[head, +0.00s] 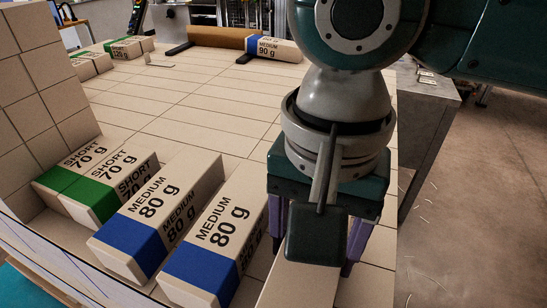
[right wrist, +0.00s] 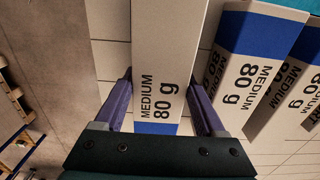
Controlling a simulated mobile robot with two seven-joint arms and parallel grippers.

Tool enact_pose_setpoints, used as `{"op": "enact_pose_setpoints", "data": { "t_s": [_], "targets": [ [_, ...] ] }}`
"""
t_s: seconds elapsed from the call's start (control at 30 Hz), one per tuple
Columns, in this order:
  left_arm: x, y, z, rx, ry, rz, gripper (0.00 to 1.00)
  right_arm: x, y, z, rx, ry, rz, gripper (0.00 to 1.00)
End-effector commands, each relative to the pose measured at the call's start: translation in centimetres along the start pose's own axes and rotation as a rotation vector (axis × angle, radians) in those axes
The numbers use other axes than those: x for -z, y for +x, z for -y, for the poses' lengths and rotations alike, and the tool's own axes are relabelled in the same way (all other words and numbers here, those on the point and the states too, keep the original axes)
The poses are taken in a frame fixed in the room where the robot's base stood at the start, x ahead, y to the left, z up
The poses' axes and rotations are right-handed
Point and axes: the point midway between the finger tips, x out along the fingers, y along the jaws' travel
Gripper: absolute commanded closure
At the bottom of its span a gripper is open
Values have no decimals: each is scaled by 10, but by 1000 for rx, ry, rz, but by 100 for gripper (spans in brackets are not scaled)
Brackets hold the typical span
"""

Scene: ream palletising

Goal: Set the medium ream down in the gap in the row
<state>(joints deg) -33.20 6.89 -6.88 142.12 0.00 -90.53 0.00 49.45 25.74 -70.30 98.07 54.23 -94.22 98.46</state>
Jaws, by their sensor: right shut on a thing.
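My right gripper (head: 316,248) is shut on a medium ream (right wrist: 168,60), with one purple finger on each long side. In the right wrist view its label reads MEDIUM 80 g above a blue band. In the head view only part of this ream (head: 298,288) shows below the gripper. It is right of a row of reams: green-banded short 70 g reams (head: 75,172), then a medium 80 g ream (head: 165,212) and another medium 80 g ream (head: 217,238). Narrow strips of surface show between the mediums. Whether the held ream touches the surface is unclear. My left gripper is not in view.
The tiled pallet-like surface (head: 185,95) is clear in the middle. A tiled stack (head: 38,75) stands at the left. At the back are a MEDIUM 90 g ream (head: 272,49), a brown block (head: 225,37) and several green-banded reams (head: 122,47). A grey cabinet (head: 428,110) stands beyond the right edge.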

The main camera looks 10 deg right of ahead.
Motion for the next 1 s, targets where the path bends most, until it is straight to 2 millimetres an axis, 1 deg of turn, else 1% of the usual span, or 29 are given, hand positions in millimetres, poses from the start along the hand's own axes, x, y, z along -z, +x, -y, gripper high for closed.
{"op": "enact_pose_setpoints", "data": {
  "t_s": [0.1,0.13,0.37,0.67,0.77,0.87,1.0],
  "targets": [
    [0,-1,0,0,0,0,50,0,2,0,1,1,0,100],
    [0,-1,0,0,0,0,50,0,2,0,0,1,1,27],
    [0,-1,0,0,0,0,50,0,2,0,0,0,0,1],
    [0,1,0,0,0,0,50,0,-1,0,2,-1,-1,0],
    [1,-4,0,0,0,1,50,0,-14,1,2,0,1,0],
    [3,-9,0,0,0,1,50,0,-35,1,5,0,-1,0],
    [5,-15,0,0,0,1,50,0,-68,1,5,-1,-1,0]
  ]
}}
